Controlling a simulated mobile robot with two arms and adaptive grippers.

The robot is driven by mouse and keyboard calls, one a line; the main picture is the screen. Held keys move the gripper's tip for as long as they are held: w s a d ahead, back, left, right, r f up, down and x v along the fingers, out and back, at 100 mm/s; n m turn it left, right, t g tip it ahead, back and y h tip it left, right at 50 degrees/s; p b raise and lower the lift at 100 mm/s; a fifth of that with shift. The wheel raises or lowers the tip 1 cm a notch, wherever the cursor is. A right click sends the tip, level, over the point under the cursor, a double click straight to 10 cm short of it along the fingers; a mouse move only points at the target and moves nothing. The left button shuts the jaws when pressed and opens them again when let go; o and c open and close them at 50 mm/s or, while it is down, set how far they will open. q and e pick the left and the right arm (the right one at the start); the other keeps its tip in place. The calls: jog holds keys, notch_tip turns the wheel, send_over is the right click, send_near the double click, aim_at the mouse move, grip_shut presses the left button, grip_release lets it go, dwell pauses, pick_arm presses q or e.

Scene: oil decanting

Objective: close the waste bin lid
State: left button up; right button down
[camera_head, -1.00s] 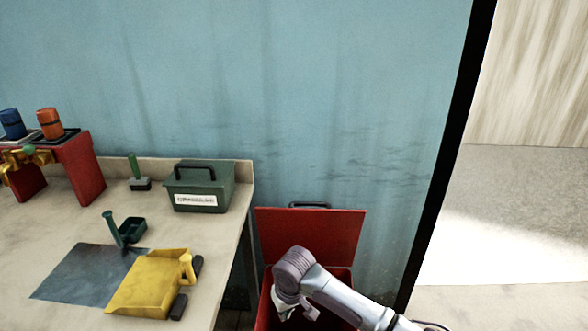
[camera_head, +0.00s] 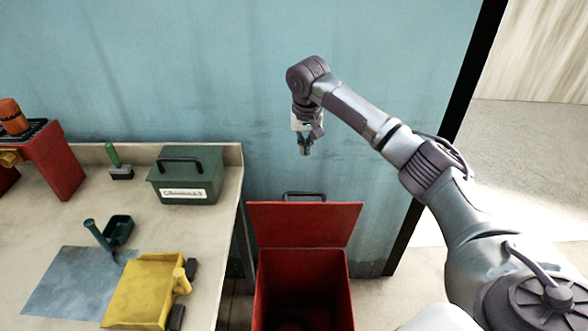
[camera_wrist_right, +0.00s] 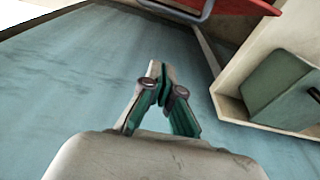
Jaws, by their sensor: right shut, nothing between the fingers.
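The red waste bin (camera_head: 303,285) stands on the floor to the right of the bench. Its red lid (camera_head: 305,224) is open, tilted up against the blue wall, with a dark handle (camera_head: 304,196) at its top edge. My right gripper (camera_head: 305,150) is shut and empty, pointing down above the lid handle and apart from it. In the right wrist view the shut fingertips (camera_wrist_right: 161,72) show in the middle, with the red lid (camera_wrist_right: 250,6) and its handle (camera_wrist_right: 182,14) at the top edge. My left gripper is not in view.
The bench (camera_head: 215,265) lies left of the bin. The blue wall (camera_head: 200,70) stands close behind the bin.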

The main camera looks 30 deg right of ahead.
notch_tip(320, 180, down, 11)
jog(key=s+p, duration=0.2)
jog(key=p, duration=0.1)
jog(key=shift+a+r+p, duration=0.15)
jog(key=shift+a+p, duration=0.25)
dwell(0.3)
